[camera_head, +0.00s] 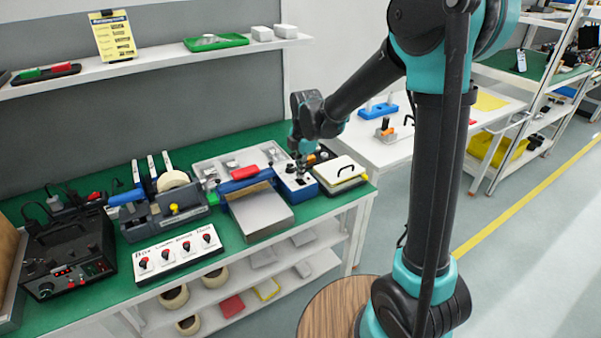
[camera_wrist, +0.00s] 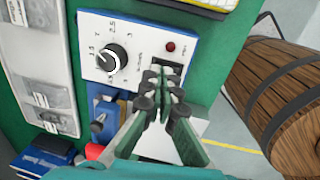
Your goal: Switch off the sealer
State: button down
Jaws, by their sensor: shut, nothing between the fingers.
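The sealer's blue control box (camera_head: 297,186) stands on the green bench in the head view, beside a unit with a red-and-blue bar (camera_head: 245,180) and a pale plate. In the wrist view, the box's white panel (camera_wrist: 98,62) carries a black dial (camera_wrist: 112,57) with numbers around it. A small red lamp (camera_wrist: 170,46) sits on the panel; I cannot tell if it is lit. A dark switch (camera_wrist: 167,67) is below the lamp, partly hidden by my fingertips. My gripper (camera_wrist: 165,92) is shut and empty, its tips at or just above the switch; contact is unclear.
A white panel with several red-and-black knobs (camera_head: 178,253) lies at the bench front. A black device (camera_head: 67,255) stands at the left. A white board with a black handle (camera_head: 340,171) is right of the box. A wooden barrel (camera_head: 335,302) stands on the floor before the bench.

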jog(key=shift+f, duration=0.35)
jog(key=shift+w+a+f, duration=0.1)
jog(key=shift+w+f, duration=0.05)
jog(key=shift+f, duration=0.1)
dwell(0.3)
jog(key=shift+s+d, duration=0.45)
jog(key=shift+s, duration=0.25)
jog(key=shift+r, duration=0.15)
